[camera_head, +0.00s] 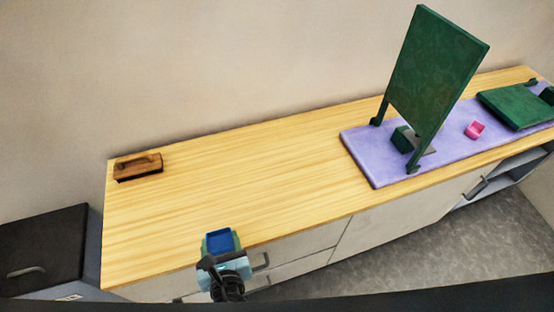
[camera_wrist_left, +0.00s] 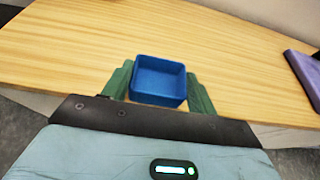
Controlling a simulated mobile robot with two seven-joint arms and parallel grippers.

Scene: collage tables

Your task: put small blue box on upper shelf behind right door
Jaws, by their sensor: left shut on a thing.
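The small blue box (camera_head: 220,240) is open-topped and upright between the green fingers of my left gripper (camera_head: 221,243), over the front edge of the wooden counter at the left. The left wrist view shows the blue box (camera_wrist_left: 158,81) with a finger on each side, the left gripper (camera_wrist_left: 159,88) shut on it. The cabinet below the counter has a pale door (camera_head: 395,222) and, at the far right, an open compartment with a grey shelf (camera_head: 510,172). I cannot tell which is the right door. My right gripper is not in view.
A wooden brush (camera_head: 138,167) lies at the counter's left end. A purple mat (camera_head: 365,158) holds an upright green panel (camera_head: 436,70), a pink cup (camera_head: 475,130) and a flat green board (camera_head: 515,106). The counter (camera_head: 275,170) between is clear. A dark-topped cabinet (camera_head: 42,240) stands left.

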